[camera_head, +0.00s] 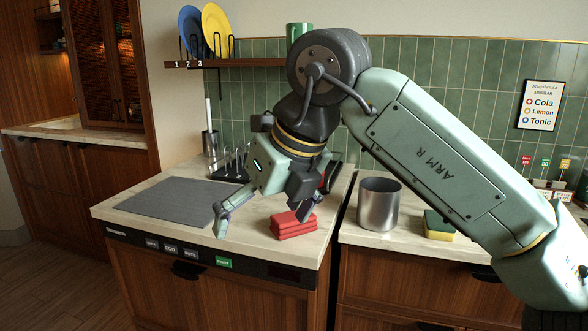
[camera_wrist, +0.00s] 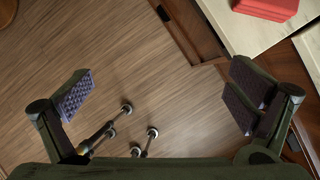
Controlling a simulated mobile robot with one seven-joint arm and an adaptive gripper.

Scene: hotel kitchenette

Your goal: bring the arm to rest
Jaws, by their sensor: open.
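My gripper (camera_head: 262,214) is open, with its fingers spread wide over the front part of the left counter in the head view. In the wrist view my gripper (camera_wrist: 160,95) has nothing between its pads, only wooden floor below. My arm (camera_head: 425,145), marked "ARM R", is bent and reaches in from the right. A folded red cloth (camera_head: 295,228) lies on the counter beside the right finger in the head view. The red cloth also shows at the top right of the wrist view (camera_wrist: 267,8), apart from the fingers.
A grey mat (camera_head: 175,199) lies at the counter's left. A metal canister (camera_head: 379,204) and a sponge (camera_head: 438,226) stand on the right counter, the sponge close to my arm. A dish rack (camera_head: 230,167) stands behind my gripper. A shelf (camera_head: 240,62) holds plates and a green mug (camera_head: 297,32).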

